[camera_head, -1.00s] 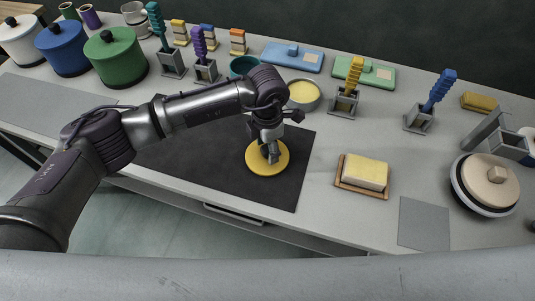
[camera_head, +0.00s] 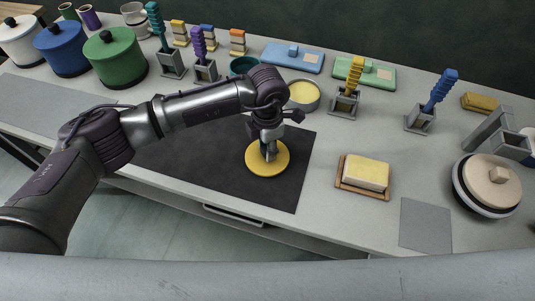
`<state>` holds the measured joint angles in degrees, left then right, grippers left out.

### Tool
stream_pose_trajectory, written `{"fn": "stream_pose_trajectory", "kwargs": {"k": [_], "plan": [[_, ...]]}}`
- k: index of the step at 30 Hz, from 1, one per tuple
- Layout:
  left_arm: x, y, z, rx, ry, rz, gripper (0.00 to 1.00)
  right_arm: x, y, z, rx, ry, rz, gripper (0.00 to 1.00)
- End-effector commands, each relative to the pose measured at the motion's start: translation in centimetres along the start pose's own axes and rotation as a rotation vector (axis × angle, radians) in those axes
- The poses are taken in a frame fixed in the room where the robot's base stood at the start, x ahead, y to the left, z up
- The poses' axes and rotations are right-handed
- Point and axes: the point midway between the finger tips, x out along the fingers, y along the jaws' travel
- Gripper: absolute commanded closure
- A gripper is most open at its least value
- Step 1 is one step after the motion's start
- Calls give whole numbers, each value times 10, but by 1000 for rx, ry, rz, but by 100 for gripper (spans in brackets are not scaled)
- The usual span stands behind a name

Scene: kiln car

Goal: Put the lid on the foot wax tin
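The yellow round lid (camera_head: 279,166) lies flat on the dark mat near the middle of the table. My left gripper (camera_head: 268,154) points down at the lid's centre, its fingertips at or just over the lid. The fingers hide the lid's middle, so any knob there and whether they grip it cannot be made out. The foot wax tin (camera_head: 303,96), a round grey tin with pale yellow wax, stands uncovered behind the lid, just right of my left wrist. My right gripper is not in view.
The dark mat (camera_head: 215,177) is otherwise clear. A sponge on a wooden tray (camera_head: 365,174) sits to the right. A yellow brush in a grey holder (camera_head: 346,101) stands right of the tin, a teal cup (camera_head: 243,66) left of it. Lidded pots (camera_head: 115,60) stand far left.

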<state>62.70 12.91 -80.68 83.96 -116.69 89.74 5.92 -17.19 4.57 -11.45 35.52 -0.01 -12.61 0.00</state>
Motion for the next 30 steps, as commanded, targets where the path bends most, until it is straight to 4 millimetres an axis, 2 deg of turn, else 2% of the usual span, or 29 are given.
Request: {"fn": "stream_pose_trajectory", "kwargs": {"k": [1,4,5,30], "plan": [[0,0,0,0,0,0,82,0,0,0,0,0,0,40],[0,0,0,0,0,0,98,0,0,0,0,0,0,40],[0,0,0,0,0,0,100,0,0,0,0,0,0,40],[-8,0,0,0,0,0,100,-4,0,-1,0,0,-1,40]]}}
